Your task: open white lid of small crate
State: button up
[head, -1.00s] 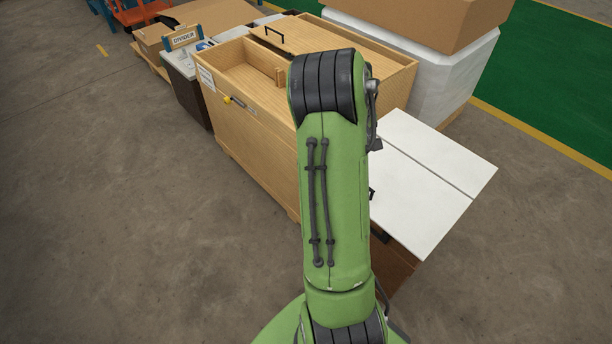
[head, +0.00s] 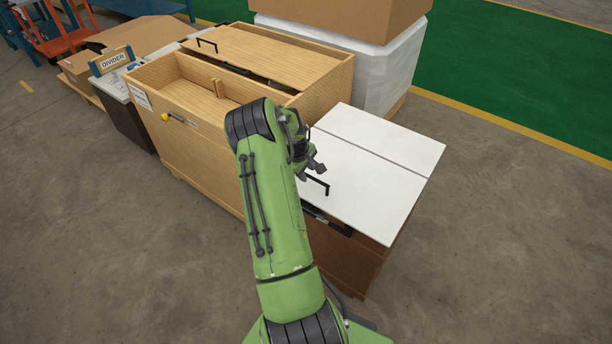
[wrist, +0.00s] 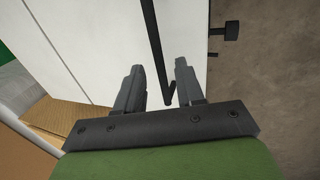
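The small brown crate (head: 368,265) stands at the right of the large plywood crate, its flat white lid (head: 385,190) shut on top with a seam across it. A black bar handle (head: 318,184) sits near the lid's front left edge. My gripper (head: 308,168) is above that edge, beside the handle, partly hidden by my arm. In the wrist view my gripper (wrist: 158,70) is open, and the handle (wrist: 156,50) runs between its two fingers over the white lid (wrist: 105,40). I cannot tell how far the fingers are above the lid, and neither seems closed on the handle.
The open-topped plywood crate (head: 200,140) stands close on the left. A wrapped white pallet load (head: 350,60) with a cardboard box is behind. A black latch (head: 328,220) sticks out from the small crate's front. The floor in front and right is clear.

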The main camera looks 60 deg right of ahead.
jog(key=shift+d+f, duration=0.15)
jog(key=shift+f, duration=0.4)
grip_shut()
jog(key=shift+r, duration=0.1)
dwell(0.9)
